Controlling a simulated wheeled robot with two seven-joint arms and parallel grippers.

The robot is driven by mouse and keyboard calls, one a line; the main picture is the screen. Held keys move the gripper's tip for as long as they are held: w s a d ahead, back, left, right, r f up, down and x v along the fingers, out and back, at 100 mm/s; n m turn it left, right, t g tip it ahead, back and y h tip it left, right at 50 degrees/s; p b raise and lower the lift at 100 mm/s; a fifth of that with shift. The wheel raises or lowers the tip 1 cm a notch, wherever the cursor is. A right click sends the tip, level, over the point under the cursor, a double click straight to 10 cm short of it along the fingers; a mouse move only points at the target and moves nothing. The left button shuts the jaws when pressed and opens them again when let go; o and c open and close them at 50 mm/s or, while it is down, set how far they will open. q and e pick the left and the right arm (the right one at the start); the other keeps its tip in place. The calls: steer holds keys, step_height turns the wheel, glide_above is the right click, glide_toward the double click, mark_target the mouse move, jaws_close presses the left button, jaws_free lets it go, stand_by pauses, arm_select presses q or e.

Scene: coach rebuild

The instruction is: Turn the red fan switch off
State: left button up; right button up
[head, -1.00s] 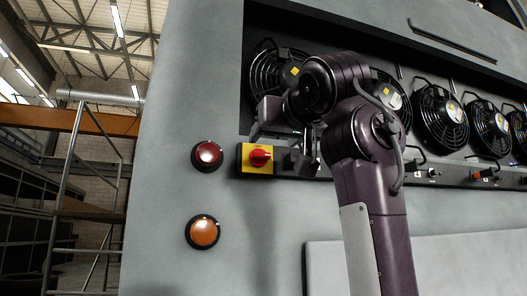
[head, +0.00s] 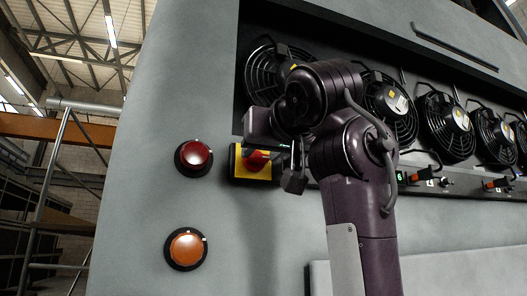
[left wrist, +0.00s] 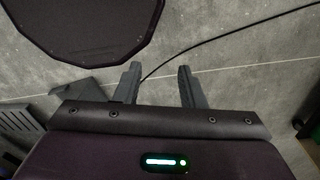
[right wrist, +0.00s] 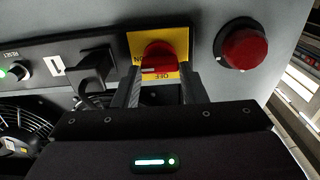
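The red fan switch (head: 257,161) is a rotary knob on a yellow plate (head: 238,173), on the grey panel left of the fans. In the right wrist view the red knob (right wrist: 158,55) shows with "ON" at its left and "OFF" below it; a pale mark is on its lower left. My right gripper (right wrist: 160,80) is open, its fingers on either side of the knob's lower part; I cannot tell whether they touch it. In the head view the right gripper (head: 288,163) partly covers the plate. My left gripper (left wrist: 158,72) is open and empty above a grey floor.
A dark red round button (head: 194,157) and an orange one (head: 186,249) are left of and below the switch. Several caged fans (head: 447,125) and a control strip (head: 450,184) run along the recess to the right. A black cable (left wrist: 215,42) lies on the floor.

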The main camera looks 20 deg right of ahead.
steer(key=shift+w+f, duration=0.15)
steer(key=shift+c, duration=0.9)
steer(key=shift+n+b, duration=0.35)
steer(key=shift+n, duration=0.65)
steer(key=n, duration=0.3)
steer(key=shift+n+b, duration=0.3)
steer(key=shift+b, duration=0.1)
steer(key=n+b, duration=0.1)
steer(key=n, duration=1)
steer(key=shift+s+r+b, duration=0.2)
steer(key=shift+b, duration=0.2)
arm_select(q)
steer(key=shift+w+d+f, duration=0.1)
steer(key=shift+w+f, duration=0.5)
steer(key=shift+f, duration=0.25)
steer(key=shift+w+f, duration=0.6)
steer(key=shift+f, duration=0.2)
arm_select(e)
steer(key=shift+n, duration=0.7)
steer(key=shift+o, duration=0.2)
steer(key=shift+w+r, duration=0.1)
steer(key=shift+r, duration=0.05)
